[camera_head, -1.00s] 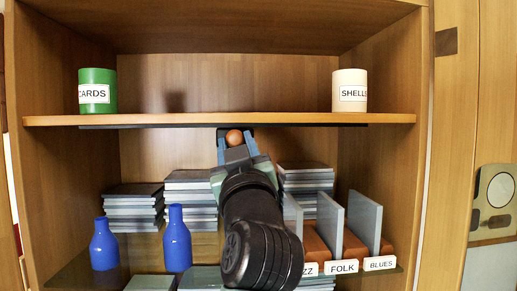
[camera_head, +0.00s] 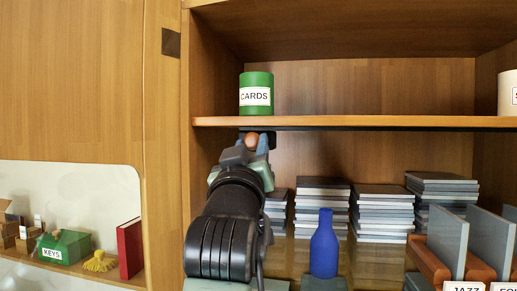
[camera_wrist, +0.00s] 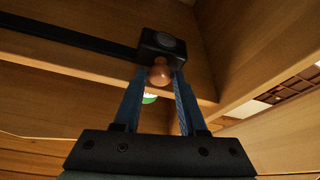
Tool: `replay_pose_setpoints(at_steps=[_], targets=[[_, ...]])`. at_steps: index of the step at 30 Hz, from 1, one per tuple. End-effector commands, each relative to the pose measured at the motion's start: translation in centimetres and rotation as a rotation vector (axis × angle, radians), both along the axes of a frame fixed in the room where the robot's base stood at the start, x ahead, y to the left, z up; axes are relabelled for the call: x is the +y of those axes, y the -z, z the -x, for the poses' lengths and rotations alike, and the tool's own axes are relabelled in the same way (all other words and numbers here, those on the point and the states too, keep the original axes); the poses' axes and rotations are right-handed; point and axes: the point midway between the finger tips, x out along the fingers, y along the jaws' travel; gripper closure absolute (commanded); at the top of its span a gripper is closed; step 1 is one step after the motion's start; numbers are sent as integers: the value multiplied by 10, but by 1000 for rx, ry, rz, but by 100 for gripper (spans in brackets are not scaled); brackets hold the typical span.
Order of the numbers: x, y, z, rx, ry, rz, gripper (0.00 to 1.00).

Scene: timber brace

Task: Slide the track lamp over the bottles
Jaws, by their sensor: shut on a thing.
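The track lamp (camera_head: 266,139) is a small dark block under the upper shelf, with a round orange-brown knob (camera_head: 251,140). My gripper (camera_head: 253,143) is shut on the knob, near the shelf's left end and below the green CARDS tin. The wrist view shows the lamp block (camera_wrist: 163,45) at the dark track (camera_wrist: 75,40), with the knob (camera_wrist: 160,73) between the blue fingers. One blue bottle (camera_head: 323,248) stands upright on the lower shelf, right of the lamp in the picture. The other bottle does not show; my arm covers the area left of the visible one.
The green CARDS tin (camera_head: 256,95) stands on the upper shelf. Grey stacks (camera_head: 322,207) and upright dividers (camera_head: 448,240) fill the lower shelf to the right. The cabinet's left side wall (camera_head: 206,85) is close to my gripper.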

Motion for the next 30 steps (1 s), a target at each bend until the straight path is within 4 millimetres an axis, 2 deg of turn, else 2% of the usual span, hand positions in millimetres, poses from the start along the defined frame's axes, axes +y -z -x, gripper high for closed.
replay_pose_setpoints(at_steps=[12, 13, 18, 30], targets=[[6, 0, -1, 2, -8, 0, 100], [6, 0, -1, 1, -9, 0, 57], [5, 0, -1, 1, -8, 0, 29], [5, 4, 5, 0, -4, 1, 29]])
